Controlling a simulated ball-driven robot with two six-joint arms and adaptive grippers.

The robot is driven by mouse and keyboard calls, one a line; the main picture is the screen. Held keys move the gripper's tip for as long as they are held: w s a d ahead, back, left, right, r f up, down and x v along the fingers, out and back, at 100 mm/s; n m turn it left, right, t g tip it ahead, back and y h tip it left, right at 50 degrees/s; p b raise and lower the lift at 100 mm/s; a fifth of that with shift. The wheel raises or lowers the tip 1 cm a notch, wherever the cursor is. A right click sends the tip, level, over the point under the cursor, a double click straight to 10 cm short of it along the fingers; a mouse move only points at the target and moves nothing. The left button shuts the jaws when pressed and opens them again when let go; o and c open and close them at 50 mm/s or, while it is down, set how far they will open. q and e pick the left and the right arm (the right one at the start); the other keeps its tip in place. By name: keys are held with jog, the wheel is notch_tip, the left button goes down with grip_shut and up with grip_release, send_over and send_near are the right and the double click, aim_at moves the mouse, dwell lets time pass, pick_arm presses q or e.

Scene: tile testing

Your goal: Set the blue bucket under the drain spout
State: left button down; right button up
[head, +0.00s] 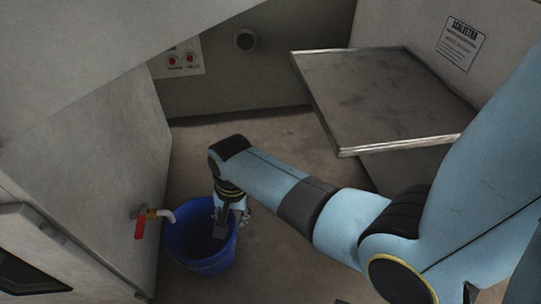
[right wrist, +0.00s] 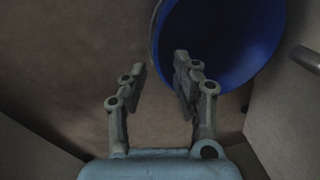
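The blue bucket (head: 190,262) stands upright on the floor beside the left cabinet. The drain spout (head: 163,214), a pale bent pipe with a red handle (head: 139,229), sticks out of that cabinet; its tip appears over the bucket's left rim. My right gripper (head: 221,224) points down at the bucket's right side. In the right wrist view the bucket (right wrist: 245,40) fills the upper right. The fingers of my right gripper (right wrist: 160,68) are apart, and the bucket's rim appears between them, with one finger overlapping the opening. I cannot tell whether they touch it. My left gripper is not in view.
The left cabinet (head: 95,170) stands close to the bucket. A metal tray table (head: 385,95) juts out at the back right. A panel with red buttons (head: 181,61) is on the back wall. Brown floor (head: 275,135) is clear between them.

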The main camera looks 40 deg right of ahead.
jog(key=s+d+r+n+t, duration=0.2)
jog(key=s+d, duration=0.1)
jog(key=s, duration=0.3)
jog(key=s+d+r+n+t, duration=0.2)
jog(key=s+d+n, duration=0.1)
jog(key=s, duration=0.3)
jog(key=s+r+n+t, duration=0.3)
jog(key=s+r+n, duration=0.2)
jog(key=r, duration=0.7)
jog(key=shift+s+d+r+t+h, duration=0.3)
jog(key=shift+s+d+t, duration=0.1)
jog(key=shift+s, duration=0.5)
